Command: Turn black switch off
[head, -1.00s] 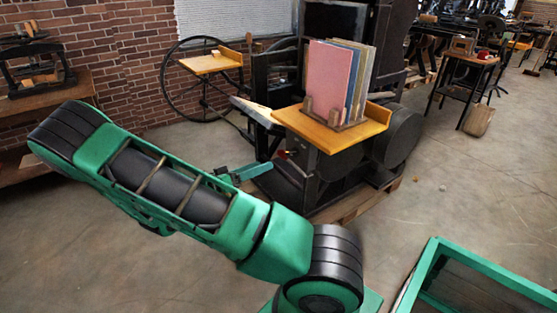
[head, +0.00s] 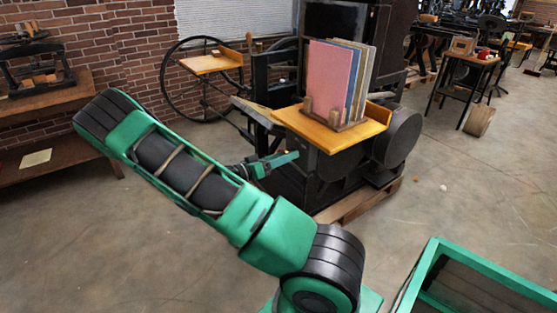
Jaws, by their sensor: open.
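My gripper (head: 288,158) is at the front of the dark press (head: 337,180), just below the wooden shelf's left corner. It is open, with nothing seen between its fingers. A small reddish spot shows on the press just above the fingertips. I cannot make out the black switch itself; it is too small or hidden behind the gripper. Whether the fingers touch the press cannot be told.
The wooden shelf (head: 370,128) on the press holds several upright books (head: 328,80) in a rack. A spoked wheel (head: 172,88) stands behind at left. A wooden bench (head: 45,160) is at far left. Open floor lies right of the press.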

